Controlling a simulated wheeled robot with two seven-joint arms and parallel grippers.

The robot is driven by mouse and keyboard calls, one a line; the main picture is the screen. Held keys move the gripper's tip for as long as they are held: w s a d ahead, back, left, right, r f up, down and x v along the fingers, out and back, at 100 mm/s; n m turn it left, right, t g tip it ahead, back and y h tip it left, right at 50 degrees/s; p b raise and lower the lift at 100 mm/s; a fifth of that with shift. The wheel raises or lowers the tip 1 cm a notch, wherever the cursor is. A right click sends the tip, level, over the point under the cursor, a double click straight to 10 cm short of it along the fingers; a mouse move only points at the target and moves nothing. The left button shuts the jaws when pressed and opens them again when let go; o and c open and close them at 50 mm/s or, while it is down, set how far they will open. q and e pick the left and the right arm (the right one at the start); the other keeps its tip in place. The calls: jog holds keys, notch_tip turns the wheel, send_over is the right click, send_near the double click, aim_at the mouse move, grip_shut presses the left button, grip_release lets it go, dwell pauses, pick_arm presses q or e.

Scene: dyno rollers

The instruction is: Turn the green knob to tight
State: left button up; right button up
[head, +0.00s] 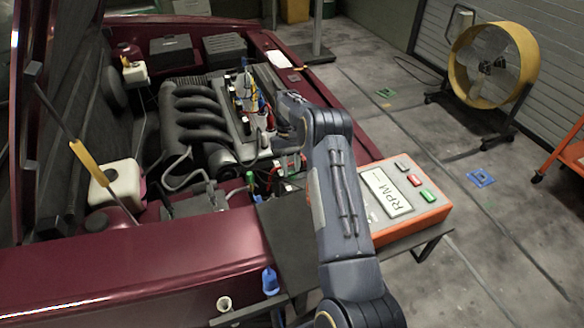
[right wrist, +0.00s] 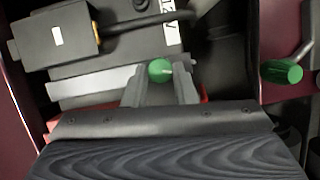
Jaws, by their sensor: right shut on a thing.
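In the right wrist view, a round green knob (right wrist: 160,70) sits between the fingertips of my right gripper (right wrist: 161,82). The gripper is shut on it, beside a grey box with a white label. A second green knob (right wrist: 282,71), ribbed and on a grey rod, is to the right, apart from the gripper. In the head view my right arm reaches into the engine bay, and its fingertips and the held knob cannot be made out there. Green pieces (head: 251,180) show left of the arm, beside the battery area. My left gripper is not in view.
The engine (head: 198,115) with its curved pipes fills the bay's middle. An orange RPM box (head: 432,207) stands on a small table right of my arm. A dark block with a thick cable (right wrist: 55,39) lies close to the gripper. A yellow fan (head: 528,60) stands at the back right.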

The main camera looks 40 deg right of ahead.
jog(key=shift+w+a+n+h, duration=0.1)
jog(key=shift+n+h, duration=0.5)
jog(key=shift+n, duration=1.1)
jog(key=shift+g, duration=0.3)
jog(key=o, duration=1)
jog(key=shift+r, duration=0.1)
jog(key=shift+v, duration=3.85)
jog(key=shift+a, duration=0.1)
